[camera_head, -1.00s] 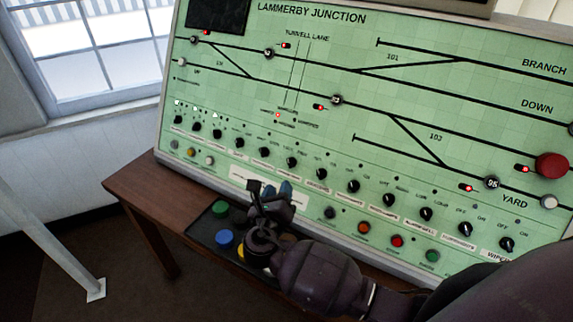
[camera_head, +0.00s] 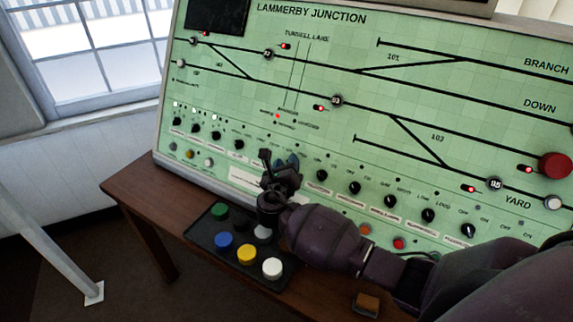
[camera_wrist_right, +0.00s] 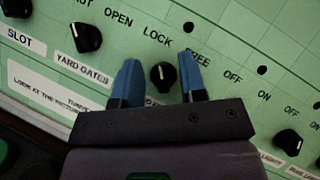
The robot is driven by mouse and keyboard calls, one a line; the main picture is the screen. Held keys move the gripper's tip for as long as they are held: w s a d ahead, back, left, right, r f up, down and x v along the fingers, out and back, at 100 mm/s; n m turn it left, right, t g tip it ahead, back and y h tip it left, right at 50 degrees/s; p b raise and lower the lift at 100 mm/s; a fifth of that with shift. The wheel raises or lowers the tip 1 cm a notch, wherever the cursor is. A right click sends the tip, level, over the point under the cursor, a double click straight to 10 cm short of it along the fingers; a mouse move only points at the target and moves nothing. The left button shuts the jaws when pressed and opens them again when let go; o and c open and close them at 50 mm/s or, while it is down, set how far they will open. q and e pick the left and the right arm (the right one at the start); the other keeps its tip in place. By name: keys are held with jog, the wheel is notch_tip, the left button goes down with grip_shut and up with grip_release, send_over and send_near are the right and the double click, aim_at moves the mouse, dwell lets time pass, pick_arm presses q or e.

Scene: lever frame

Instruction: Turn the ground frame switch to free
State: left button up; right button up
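A black rotary knob (camera_wrist_right: 163,76) with a white pointer line sits on the green panel between the words LOCK and FREE. Its pointer points up in the right wrist view, toward LOCK. The nameplate below it is mostly hidden by my gripper. My right gripper (camera_wrist_right: 161,80) is open, with one blue finger on each side of the knob; whether they touch it I cannot tell. In the head view my right gripper (camera_head: 281,167) is at the panel's lower row of knobs and hides this knob. My left gripper is not in view.
A neighbouring YARD GATES knob (camera_wrist_right: 86,37) is to the left, and another knob (camera_wrist_right: 288,142) is lower right. Below my gripper, a dark tray (camera_head: 206,243) with several coloured caps lies on the wooden desk (camera_head: 140,195). A small brown block (camera_head: 367,304) lies near the desk's front.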

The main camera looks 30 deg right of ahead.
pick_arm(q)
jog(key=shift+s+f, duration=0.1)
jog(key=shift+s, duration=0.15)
pick_arm(e)
jog(key=c, duration=0.6)
jog(key=shift+o, duration=0.2)
